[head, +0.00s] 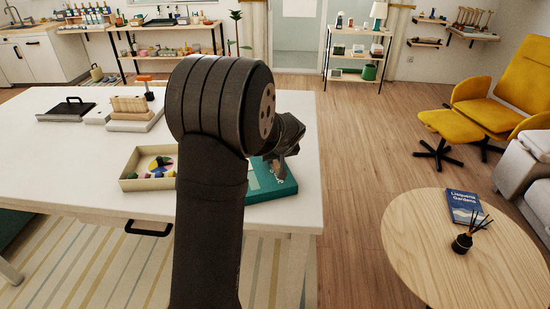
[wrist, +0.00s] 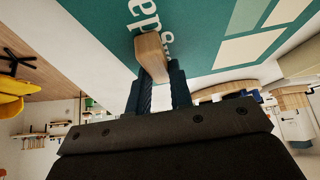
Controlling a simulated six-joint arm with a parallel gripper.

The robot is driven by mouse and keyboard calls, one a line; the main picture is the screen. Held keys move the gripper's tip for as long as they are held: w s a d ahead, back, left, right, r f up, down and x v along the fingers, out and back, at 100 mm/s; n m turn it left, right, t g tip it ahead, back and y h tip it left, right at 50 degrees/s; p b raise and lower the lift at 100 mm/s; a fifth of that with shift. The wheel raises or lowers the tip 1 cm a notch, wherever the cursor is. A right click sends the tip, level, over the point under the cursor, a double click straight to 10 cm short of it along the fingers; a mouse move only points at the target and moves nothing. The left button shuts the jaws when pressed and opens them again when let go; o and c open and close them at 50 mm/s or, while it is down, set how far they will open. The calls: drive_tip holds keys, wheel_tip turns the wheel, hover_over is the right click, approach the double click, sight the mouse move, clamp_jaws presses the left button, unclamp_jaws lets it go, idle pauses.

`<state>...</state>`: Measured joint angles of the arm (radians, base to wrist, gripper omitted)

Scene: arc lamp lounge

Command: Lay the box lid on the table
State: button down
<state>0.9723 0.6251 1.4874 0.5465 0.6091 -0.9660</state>
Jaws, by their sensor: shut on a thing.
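The box lid is a flat teal panel with white lettering and pale blocks. In the head view the lid (head: 272,183) is at the right end of the white table (head: 60,190), partly hidden by my arm. In the wrist view the lid (wrist: 215,25) fills the top, with a wooden handle (wrist: 150,52) on it. My gripper (wrist: 158,80) is shut on that handle; in the head view my gripper (head: 280,150) is over the lid. I cannot tell whether the lid touches the table. An open cream box (head: 130,184) with coloured pieces stands left of my arm.
A black-handled tray (head: 66,108) and a wooden-slatted thing (head: 132,107) stand at the table's back left. The table's front left is clear. A round wooden table (head: 430,260) with a blue book (head: 462,206) and a reed diffuser (head: 463,243) is at the right.

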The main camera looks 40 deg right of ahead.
drive_tip(key=c, duration=1.3)
unclamp_jaws()
drive_tip(key=shift+r, duration=0.2)
drive_tip(key=v, duration=1.2)
